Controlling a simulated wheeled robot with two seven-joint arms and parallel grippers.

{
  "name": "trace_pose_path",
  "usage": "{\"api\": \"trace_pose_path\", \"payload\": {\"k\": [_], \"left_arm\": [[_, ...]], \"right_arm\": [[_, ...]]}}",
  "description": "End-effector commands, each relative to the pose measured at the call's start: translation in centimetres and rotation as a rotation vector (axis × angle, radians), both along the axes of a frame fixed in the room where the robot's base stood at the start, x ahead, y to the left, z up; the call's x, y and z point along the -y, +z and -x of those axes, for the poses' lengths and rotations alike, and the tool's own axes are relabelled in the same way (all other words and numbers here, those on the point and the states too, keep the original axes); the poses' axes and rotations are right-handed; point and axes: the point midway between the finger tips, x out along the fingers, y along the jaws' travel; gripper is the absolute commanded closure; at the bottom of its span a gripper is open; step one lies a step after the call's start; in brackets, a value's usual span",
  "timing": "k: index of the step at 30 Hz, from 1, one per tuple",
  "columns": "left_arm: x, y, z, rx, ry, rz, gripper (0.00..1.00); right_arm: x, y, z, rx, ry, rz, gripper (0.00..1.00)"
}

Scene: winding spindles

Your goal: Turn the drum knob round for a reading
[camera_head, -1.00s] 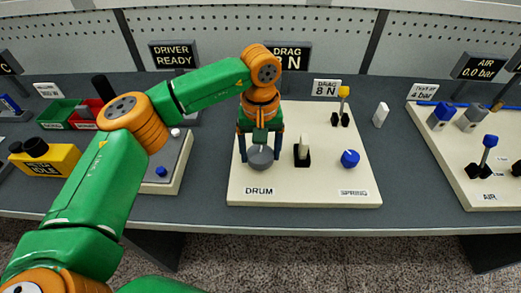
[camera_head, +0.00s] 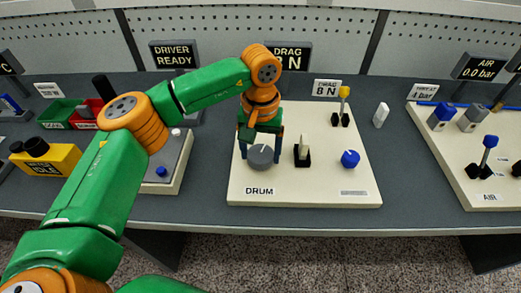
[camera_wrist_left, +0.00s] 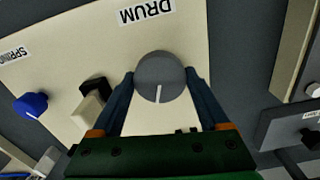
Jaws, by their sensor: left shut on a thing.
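The grey drum knob (camera_head: 259,158) sits at the front left of a cream panel (camera_head: 300,190), above the label DRUM. My left gripper (camera_head: 260,152) comes down on it from above. In the left wrist view the knob (camera_wrist_left: 160,70) lies between the two blue fingers of the gripper (camera_wrist_left: 159,82), shut on its sides. The knob's white mark points towards the gripper body in that view. The drag display (camera_head: 288,57) stands behind; my arm covers part of it, and its digit is hard to read. My right gripper is out of view.
A black-and-white switch (camera_head: 302,152) stands just right of the knob, close to a finger. A blue knob (camera_head: 350,159) and a yellow-tipped lever (camera_head: 343,105) are further right. A tag (camera_head: 326,87) reads 8 N.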

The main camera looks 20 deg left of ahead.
Motion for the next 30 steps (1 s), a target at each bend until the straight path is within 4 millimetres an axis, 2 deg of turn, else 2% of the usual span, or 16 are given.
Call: {"api": "trace_pose_path", "payload": {"k": [2,3,4,5,12,14,21,24,30], "left_arm": [[0.0,0.2,-0.1,0.007,0.0,0.002,0.78],[0.0,0.2,-0.1,0.007,0.0,0.001,0.11],[0.0,0.2,-0.1,0.007,0.0,0.001,0.03],[0.0,0.2,-0.1,0.006,0.0,0.001,0.0],[0.0,0.4,-0.1,0.004,0.0,0.001,0.0],[0.0,1.2,-0.1,0.005,0.001,0.001,0.0],[0.0,6.2,-0.1,0.006,0.0,0.002,0.0],[0.0,7.1,-0.1,0.004,0.001,0.001,0.0],[0.0,7.2,-0.1,0.003,0.0,0.001,0.0]], "right_arm": [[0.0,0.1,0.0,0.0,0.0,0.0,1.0],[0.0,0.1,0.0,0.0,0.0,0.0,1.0],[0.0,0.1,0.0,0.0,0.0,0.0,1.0],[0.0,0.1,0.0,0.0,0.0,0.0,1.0],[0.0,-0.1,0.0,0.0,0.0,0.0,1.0],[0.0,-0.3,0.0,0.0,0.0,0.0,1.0],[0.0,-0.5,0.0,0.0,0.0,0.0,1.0],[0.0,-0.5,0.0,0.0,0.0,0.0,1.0],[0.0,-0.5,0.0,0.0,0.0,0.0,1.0]]}}
